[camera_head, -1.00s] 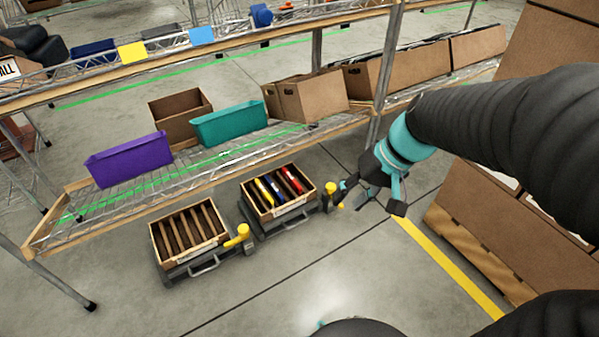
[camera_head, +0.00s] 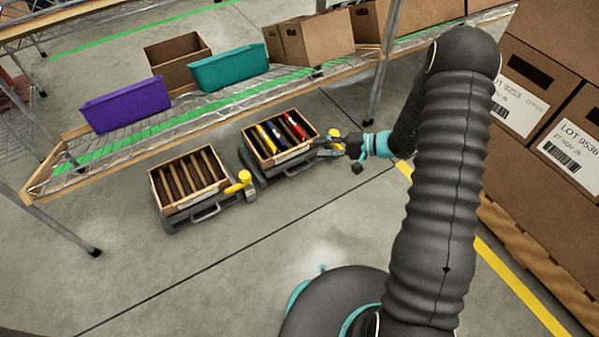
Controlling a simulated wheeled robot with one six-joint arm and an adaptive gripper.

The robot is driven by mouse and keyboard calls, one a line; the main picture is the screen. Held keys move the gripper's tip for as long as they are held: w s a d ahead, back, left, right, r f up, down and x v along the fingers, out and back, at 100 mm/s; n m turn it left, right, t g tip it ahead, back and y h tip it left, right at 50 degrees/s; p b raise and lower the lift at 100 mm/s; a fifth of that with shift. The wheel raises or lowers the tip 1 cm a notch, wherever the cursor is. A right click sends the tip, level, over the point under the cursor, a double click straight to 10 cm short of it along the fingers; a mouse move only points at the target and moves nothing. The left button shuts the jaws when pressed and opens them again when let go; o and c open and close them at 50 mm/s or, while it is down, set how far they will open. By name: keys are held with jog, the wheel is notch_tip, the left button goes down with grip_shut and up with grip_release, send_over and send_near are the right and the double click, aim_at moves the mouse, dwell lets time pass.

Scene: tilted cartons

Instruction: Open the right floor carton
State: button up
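The right floor carton (camera_head: 282,157) is an open-topped tan box on a dark grey base on the floor. Yellow, blue and red items (camera_head: 270,134) stand in its slots. My gripper (camera_head: 333,144) is at the right side of this carton, beside the yellow knob (camera_head: 336,133) of its base, and partly covers it. The fingers are small and dark here, so I cannot tell if they touch or grip the knob. The left floor carton (camera_head: 183,206) stands to the left, with empty-looking slots and its own yellow knob (camera_head: 240,182).
A wire shelf (camera_head: 165,142) runs above and behind the cartons, holding a purple bin (camera_head: 125,106), a teal bin (camera_head: 228,69) and brown boxes. A shelf post (camera_head: 377,92) stands close behind my gripper. Stacked boxes (camera_head: 560,150) on a pallet fill the right side. Front floor is clear.

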notch_tip(320, 180, down, 12)
jog(key=w+d+m+t, duration=0.2)
jog(key=t, duration=0.1)
jog(key=m+t+b, duration=0.2)
jog(key=m+t, duration=0.1)
jog(key=t, duration=0.1)
send_near(300, 170)
jog(key=s+d, duration=0.1)
jog(key=d+r, duration=0.1)
jog(key=d, duration=0.1)
jog(key=shift+s+h, duration=0.4)
jog(key=shift+w+a+f, duration=0.1)
jog(key=shift+a+f, duration=0.05)
jog(key=shift+w+a+f, duration=0.1)
jog(key=shift+w+a, duration=0.1)
jog(key=shift+a, duration=0.1)
jog(key=x, duration=1.2)
jog(key=shift+a+f+b, duration=0.15)
jog(key=shift+a+b, duration=0.2)
jog(key=shift+b, duration=0.05)
grip_shut()
